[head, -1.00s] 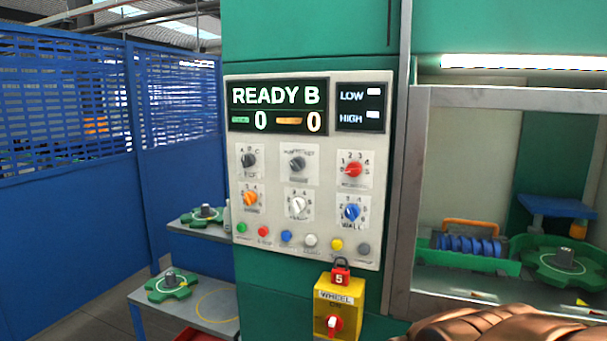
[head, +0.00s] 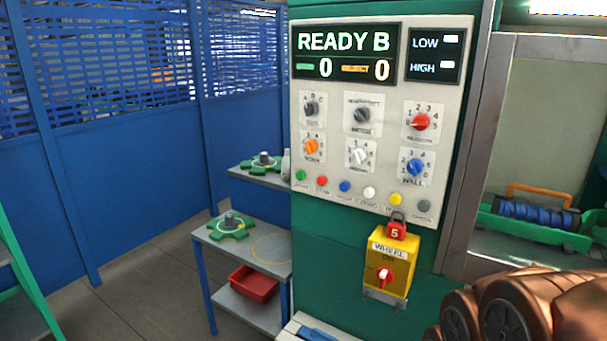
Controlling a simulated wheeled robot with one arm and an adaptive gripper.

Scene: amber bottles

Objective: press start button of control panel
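The control panel (head: 384,110) is a light grey plate on the green machine front, right of centre in the head view. Its display (head: 346,53) reads READY B with two zeros. Two rows of knobs sit below it, then a row of small round buttons. The leftmost button is green (head: 300,175), followed by a red one (head: 322,181) and several others. The labels under the buttons are too small to read. A copper-coloured part of my arm fills the lower right corner. My gripper's fingers are not in view.
A yellow WHEEL box (head: 389,262) with a red switch and red padlock (head: 397,232) juts out below the panel. A grey side table (head: 268,240) with a green fixture (head: 231,227) and a red bin (head: 254,283) stand left. Blue fencing (head: 100,150) is behind; floor between is clear.

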